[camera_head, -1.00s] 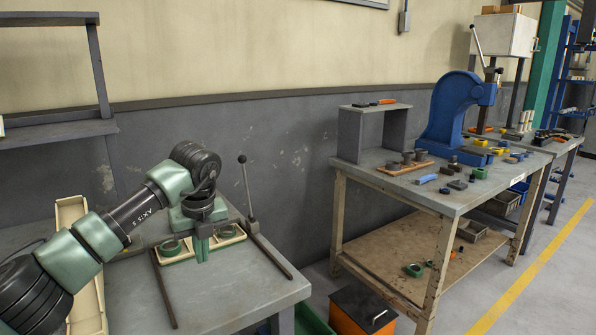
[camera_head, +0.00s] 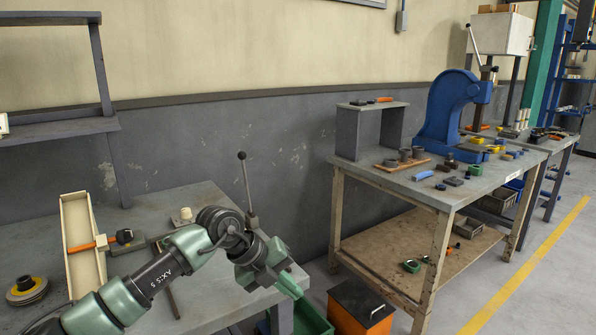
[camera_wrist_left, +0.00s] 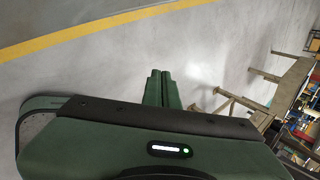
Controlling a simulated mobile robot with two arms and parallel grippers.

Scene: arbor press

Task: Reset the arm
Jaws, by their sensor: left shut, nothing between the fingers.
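My left arm reaches in from the left in the head view, over the near grey table. Its gripper (camera_head: 286,284) points down and right past the table's right front corner. In the left wrist view the two green fingers (camera_wrist_left: 163,90) are together and empty, with bare floor beyond. A blue arbor press (camera_head: 440,112) with a raised lever (camera_head: 474,40) stands on the far bench, well away from my gripper. My right gripper is not in view.
The near table (camera_head: 205,315) holds a cream tray (camera_head: 77,215), an orange-handled tool (camera_head: 95,244) and a round disc (camera_head: 27,289). An orange bin (camera_head: 362,312) and a green bin (camera_head: 312,318) stand on the floor. The far bench (camera_head: 440,198) carries several small parts.

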